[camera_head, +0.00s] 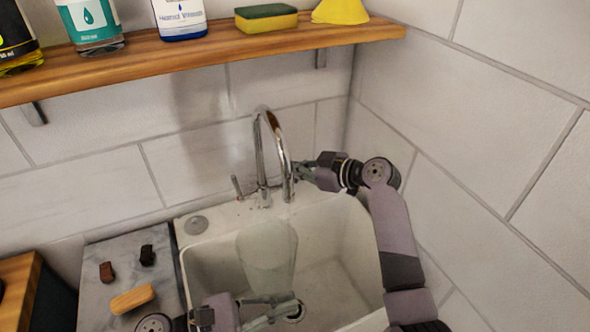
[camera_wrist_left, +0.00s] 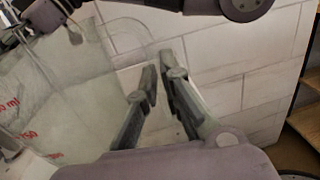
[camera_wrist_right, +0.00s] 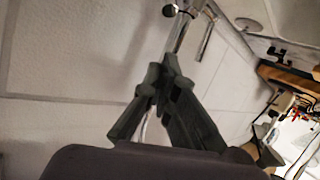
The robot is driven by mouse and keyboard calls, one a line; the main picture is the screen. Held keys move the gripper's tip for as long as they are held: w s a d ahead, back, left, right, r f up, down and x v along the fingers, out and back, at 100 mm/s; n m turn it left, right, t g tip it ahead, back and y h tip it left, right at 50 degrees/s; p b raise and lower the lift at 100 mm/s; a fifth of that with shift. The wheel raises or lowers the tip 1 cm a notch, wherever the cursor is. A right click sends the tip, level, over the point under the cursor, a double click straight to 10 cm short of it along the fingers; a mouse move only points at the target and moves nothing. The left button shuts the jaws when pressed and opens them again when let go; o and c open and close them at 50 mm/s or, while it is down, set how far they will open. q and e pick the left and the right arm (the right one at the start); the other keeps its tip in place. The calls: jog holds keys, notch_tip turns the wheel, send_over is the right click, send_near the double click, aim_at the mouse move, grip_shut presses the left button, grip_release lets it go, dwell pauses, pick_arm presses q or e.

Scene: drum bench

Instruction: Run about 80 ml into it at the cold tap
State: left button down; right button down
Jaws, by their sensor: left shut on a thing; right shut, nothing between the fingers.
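A clear jug (camera_head: 267,250) is in the sink below the tap spout. It shows large at the left of the left wrist view (camera_wrist_left: 50,95), with red volume marks. My left gripper (camera_head: 290,302) is shut on the jug, seemingly at its clear handle (camera_wrist_left: 112,55). The chrome tap (camera_head: 262,140) has a tall curved spout and a small lever (camera_head: 237,187) on its left. My right gripper (camera_head: 302,173) is shut and empty, just right of the spout. Its fingers hide part of the tap's right side. I cannot make out any water in the jug.
The white sink (camera_head: 340,280) stands below the tiled wall. A wooden shelf (camera_head: 210,50) with bottles and a sponge (camera_head: 266,18) runs above. At left, a grey counter (camera_head: 95,265) holds a wooden block (camera_head: 132,298) and two small dark pieces.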

jog(key=s+d+r+m+t+h, duration=0.2)
jog(key=s+r+m+t+h, duration=0.15)
jog(key=m+h, duration=0.25)
jog(key=x, duration=0.9)
jog(key=shift+w+r, duration=0.1)
jog(key=shift+r, duration=0.1)
jog(key=shift+s+d+f, duration=0.25)
jog(key=shift+s+f, duration=0.05)
jog(key=shift+f, duration=0.3)
jog(key=shift+s+d+f, duration=0.25)
jog(key=shift+s+f, duration=0.05)
jog(key=shift+f, duration=0.3)
jog(key=shift+s+d+f, duration=0.25)
jog(key=shift+s+d, duration=0.05)
jog(key=shift+s, duration=0.05)
